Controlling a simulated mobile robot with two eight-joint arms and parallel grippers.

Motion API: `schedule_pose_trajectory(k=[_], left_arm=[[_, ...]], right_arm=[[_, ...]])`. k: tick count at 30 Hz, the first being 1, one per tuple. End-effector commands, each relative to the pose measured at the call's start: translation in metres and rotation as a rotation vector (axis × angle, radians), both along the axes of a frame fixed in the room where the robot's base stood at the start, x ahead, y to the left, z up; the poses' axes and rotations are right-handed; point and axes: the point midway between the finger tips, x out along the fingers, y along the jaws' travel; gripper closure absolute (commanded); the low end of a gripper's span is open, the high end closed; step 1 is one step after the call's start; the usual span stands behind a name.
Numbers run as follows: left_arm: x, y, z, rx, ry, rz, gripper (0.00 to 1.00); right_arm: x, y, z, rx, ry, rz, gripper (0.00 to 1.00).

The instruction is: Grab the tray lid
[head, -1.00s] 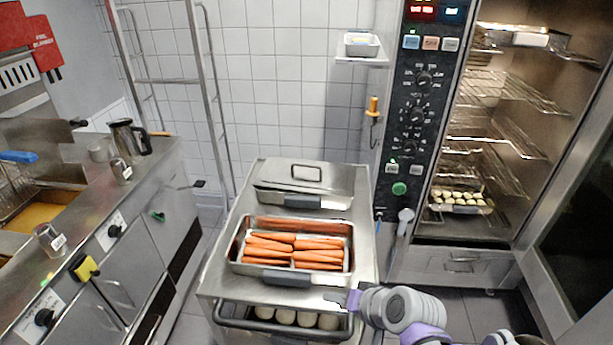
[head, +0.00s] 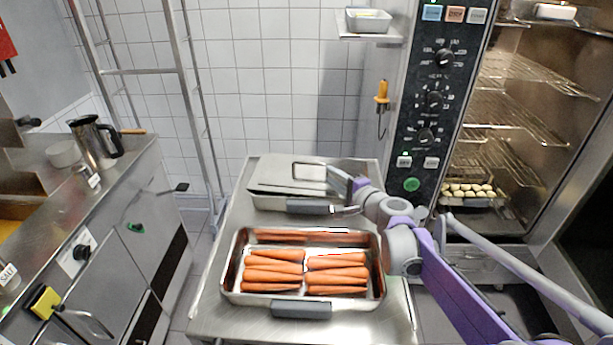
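The tray lid (head: 276,174) is a flat steel cover with a raised loop handle. It lies on the back tray (head: 266,203) on the steel cart top. My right gripper (head: 338,184) reaches in from the right, with its tip at the lid's right side, close to the handle (head: 306,164). It appears to overlap the handle's right end, but I cannot tell whether it touches it or how far its fingers are apart. My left gripper is out of view.
An uncovered tray of carrots (head: 237,272) stands on the cart (head: 208,305) in front of the lidded tray. An open oven (head: 500,120) with racks is at the right. A counter (head: 62,190) with a metal jug (head: 92,142) is at the left. A small shelf (head: 369,36) juts from the wall.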

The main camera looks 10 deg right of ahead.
Motion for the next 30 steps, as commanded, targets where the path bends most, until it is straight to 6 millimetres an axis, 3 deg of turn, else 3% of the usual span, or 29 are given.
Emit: schedule_pose_trajectory(k=[4, 11, 19, 29, 30], left_arm=[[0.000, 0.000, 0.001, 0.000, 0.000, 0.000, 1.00], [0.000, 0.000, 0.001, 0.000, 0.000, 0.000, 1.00], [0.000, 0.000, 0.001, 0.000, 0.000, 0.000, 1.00], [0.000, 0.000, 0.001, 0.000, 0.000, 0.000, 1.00], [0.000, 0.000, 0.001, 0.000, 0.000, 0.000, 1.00]], right_arm=[[0.024, 0.008, -0.002, -0.001, 0.000, 0.002, 0.71], [0.041, 0.015, -0.005, 0.000, 0.000, 0.003, 0.71], [0.077, 0.028, -0.008, -0.001, 0.000, 0.002, 0.71], [0.085, 0.031, -0.010, -0.001, 0.000, 0.002, 0.71], [0.085, 0.031, -0.010, -0.001, 0.000, 0.002, 0.75]])
